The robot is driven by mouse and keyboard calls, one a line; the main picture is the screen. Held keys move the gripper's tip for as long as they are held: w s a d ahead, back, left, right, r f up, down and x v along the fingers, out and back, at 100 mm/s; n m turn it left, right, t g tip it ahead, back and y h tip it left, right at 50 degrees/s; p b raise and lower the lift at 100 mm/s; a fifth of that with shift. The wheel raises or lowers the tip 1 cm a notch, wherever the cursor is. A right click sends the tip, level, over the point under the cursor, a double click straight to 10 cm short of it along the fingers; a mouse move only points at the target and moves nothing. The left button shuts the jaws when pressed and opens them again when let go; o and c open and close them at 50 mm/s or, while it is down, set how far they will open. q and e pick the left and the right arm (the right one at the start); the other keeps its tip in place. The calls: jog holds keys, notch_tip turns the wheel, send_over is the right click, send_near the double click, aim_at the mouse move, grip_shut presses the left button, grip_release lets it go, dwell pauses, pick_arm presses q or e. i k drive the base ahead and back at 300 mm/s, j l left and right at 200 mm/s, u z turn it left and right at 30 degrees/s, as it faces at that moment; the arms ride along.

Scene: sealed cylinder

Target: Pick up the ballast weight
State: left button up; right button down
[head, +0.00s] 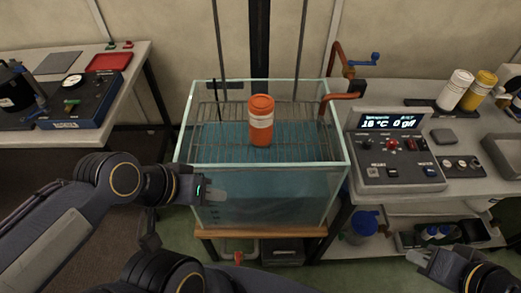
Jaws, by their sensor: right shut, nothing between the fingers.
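I cannot tell for certain which thing is the ballast weight; several small metal pieces sit on a dark pad (461,165) on the right bench. An orange sealed cylinder (261,121) with a white label stands upright on the wire rack in the glass tank (262,168). My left gripper (222,194) is in front of the tank's lower left side, with no held object visible; its finger gap is unclear. My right gripper (416,258) is shut and empty at the lower right, below the right bench's front edge.
A control box (396,148) with a lit display stands on the right bench, right of the tank. White (455,90) and yellow (479,90) containers stand behind it. The left bench holds a blue gauge box (73,101) and a red tray (109,62). An orange crank arm (340,97) overhangs the tank's right rim.

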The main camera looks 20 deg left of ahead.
aim_at(461, 165)
jog(key=l+u, duration=0.15)
jog(key=l, duration=2.35)
jog(key=i, duration=0.05)
